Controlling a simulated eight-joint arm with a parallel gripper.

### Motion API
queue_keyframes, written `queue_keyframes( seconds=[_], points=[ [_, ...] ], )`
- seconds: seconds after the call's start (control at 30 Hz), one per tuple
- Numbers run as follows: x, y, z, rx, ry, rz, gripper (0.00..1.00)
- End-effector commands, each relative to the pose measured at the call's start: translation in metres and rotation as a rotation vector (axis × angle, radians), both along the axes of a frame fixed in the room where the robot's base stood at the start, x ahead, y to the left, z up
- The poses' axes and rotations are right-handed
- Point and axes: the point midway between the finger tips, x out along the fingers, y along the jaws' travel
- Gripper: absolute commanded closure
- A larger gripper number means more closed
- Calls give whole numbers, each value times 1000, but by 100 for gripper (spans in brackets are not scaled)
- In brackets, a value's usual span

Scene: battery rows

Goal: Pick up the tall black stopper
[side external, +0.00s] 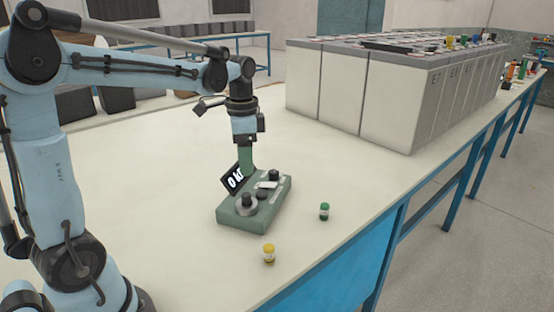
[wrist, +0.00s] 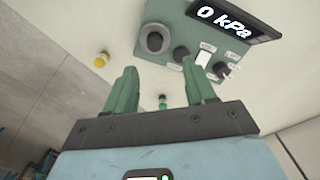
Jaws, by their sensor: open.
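No separate tall black stopper can be told for certain. A black knob-like piece (side external: 248,199) stands in a round grey collar at the near end of a green box (side external: 240,222); in the wrist view it shows (wrist: 154,41) at the top.
A tilted "0 kPa" display (side external: 236,180) stands on the box. A yellow-capped vial (side external: 269,254) and a green-capped vial (side external: 324,211) stand on the pale table (side external: 170,250). Large grey battery cases (side external: 390,100) fill the back right. Table in front is mostly clear.

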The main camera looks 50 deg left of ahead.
Motion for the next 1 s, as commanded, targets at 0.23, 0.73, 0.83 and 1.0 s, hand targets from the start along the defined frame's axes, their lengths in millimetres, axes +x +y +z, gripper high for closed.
queue_keyframes(
  seconds=[0.23,0.73,0.83,1.0],
  points=[
    [0,0,-33,0,-1,1,45],
    [-7,-6,-73,0,-1,2,45],
    [-6,-6,-84,1,-3,2,45],
    [-6,-6,-92,1,-3,2,45]
  ],
)
